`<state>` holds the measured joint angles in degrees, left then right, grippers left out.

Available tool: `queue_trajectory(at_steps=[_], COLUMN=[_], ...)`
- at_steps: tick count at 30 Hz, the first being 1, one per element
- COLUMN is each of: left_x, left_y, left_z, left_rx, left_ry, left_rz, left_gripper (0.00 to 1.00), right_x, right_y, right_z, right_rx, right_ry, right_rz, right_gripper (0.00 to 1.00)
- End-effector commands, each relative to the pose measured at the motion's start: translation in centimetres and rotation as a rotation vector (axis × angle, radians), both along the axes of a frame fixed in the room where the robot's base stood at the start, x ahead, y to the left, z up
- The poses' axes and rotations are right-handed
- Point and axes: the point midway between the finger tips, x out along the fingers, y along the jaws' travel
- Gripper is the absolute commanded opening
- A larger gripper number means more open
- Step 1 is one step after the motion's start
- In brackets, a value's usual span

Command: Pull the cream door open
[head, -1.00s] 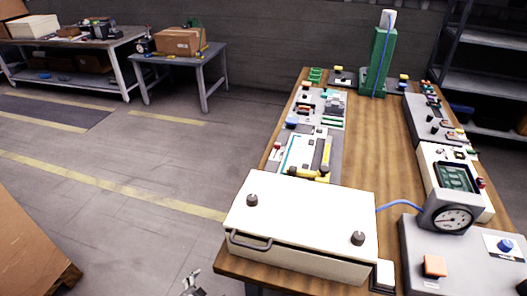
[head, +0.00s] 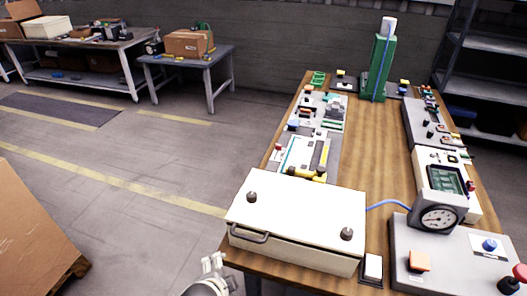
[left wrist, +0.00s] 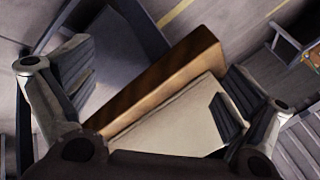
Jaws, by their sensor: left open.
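The cream box (head: 295,213) sits on the near left corner of the wooden bench, with two dark knobs on top. A grey bar handle (head: 248,237) is on the left part of its front face. I see no clear gap showing the door standing open. My left gripper (head: 212,263) is low, left of the box's front corner and apart from the handle. In the left wrist view its two ribbed fingers (left wrist: 150,85) are spread and empty. A pale cream surface (left wrist: 170,125) and a brown wooden edge (left wrist: 165,75) show beyond them. My right gripper is not in view.
The wooden bench (head: 365,150) holds a round gauge (head: 438,217) and a grey panel with an orange button (head: 419,261) right of the box. A yellow-handled tool (head: 306,174) lies behind it. A cardboard box (head: 35,235) stands at left. The floor between is clear.

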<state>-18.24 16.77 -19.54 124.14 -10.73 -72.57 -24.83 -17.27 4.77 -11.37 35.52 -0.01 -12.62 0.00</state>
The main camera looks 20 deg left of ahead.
Motion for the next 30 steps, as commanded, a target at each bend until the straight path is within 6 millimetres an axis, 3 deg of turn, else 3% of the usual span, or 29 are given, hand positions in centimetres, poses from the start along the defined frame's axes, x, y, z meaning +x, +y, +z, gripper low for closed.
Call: queue_trajectory(at_steps=[1,3,9,15,21,26,30], left_x=[0.8,2.8,7.6,9.6,9.7,10.0,11.7], left_y=[-0.2,-0.4,-1.5,-2.6,-3.1,-3.2,-3.3], left_z=[3.7,8.0,16.4,24.2,28.2,29.0,29.1], left_rx=[0.054,0.223,0.791,1.449,1.869,1.965,1.967], left_ry=[-0.055,-0.149,-0.361,-0.481,-0.485,-0.475,-0.474], left_rz=[-0.068,-0.242,-0.678,-0.985,-1.099,-1.117,-1.116], left_gripper=[0.98,0.98,0.98,0.98,0.98,0.98,0.98], right_x=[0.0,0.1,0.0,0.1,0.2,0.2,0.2], right_y=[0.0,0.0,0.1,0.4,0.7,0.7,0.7], right_z=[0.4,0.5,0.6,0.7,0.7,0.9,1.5], right_rx=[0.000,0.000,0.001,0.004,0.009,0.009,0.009], right_ry=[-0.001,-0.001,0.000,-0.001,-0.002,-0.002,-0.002], right_rz=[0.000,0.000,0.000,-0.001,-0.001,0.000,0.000], right_gripper=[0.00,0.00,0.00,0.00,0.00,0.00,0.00])
